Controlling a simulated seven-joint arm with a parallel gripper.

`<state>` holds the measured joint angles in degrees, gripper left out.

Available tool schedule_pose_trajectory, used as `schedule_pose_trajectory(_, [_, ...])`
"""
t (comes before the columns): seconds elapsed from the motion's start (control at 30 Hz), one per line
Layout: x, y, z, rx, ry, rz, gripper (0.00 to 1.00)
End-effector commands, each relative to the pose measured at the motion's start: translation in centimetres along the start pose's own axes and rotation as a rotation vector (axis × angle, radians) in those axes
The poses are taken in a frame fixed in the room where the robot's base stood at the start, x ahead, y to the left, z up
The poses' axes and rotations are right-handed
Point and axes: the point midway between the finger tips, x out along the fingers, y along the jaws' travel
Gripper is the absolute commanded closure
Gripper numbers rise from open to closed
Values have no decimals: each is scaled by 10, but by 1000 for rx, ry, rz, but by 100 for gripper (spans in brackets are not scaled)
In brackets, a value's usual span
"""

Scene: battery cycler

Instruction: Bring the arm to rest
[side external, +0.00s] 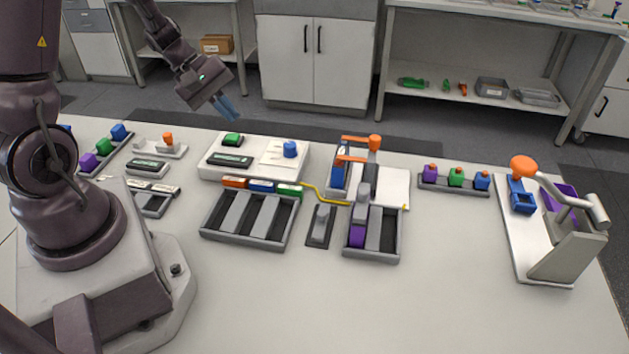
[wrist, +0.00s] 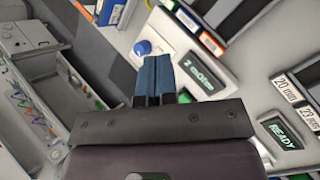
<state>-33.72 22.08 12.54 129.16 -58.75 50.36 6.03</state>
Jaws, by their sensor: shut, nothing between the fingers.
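My gripper (side external: 228,108) is raised above the back edge of the table, to the left of centre in the side external view. Its blue fingers are together and hold nothing. In the wrist view the shut fingers (wrist: 155,78) point up the middle of the picture, with the dark gripper body below them. No part of the gripper touches anything on the table.
Below and right of the gripper stands a white cycler unit (side external: 212,168) with a green button and blue knob. Grey trays (side external: 250,243), an orange-handled fixture (side external: 375,142), a block rack (side external: 455,188) and a lever press (side external: 565,250) stand further right. The table front (side external: 400,310) is clear.

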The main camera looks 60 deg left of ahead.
Motion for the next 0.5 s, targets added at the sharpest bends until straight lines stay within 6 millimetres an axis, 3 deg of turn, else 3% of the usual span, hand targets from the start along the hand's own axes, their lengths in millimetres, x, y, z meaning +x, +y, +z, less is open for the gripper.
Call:
schedule_pose_trajectory(0.03, [-8, 4, 25, 130, -9, -50, 100])
schedule_pose_trajectory(0.2, [-34, -3, 89, 563, 12, -238, 100])
schedule_pose_trajectory(0.5, [-86, -15, 160, 1260, 237, -429, 100])
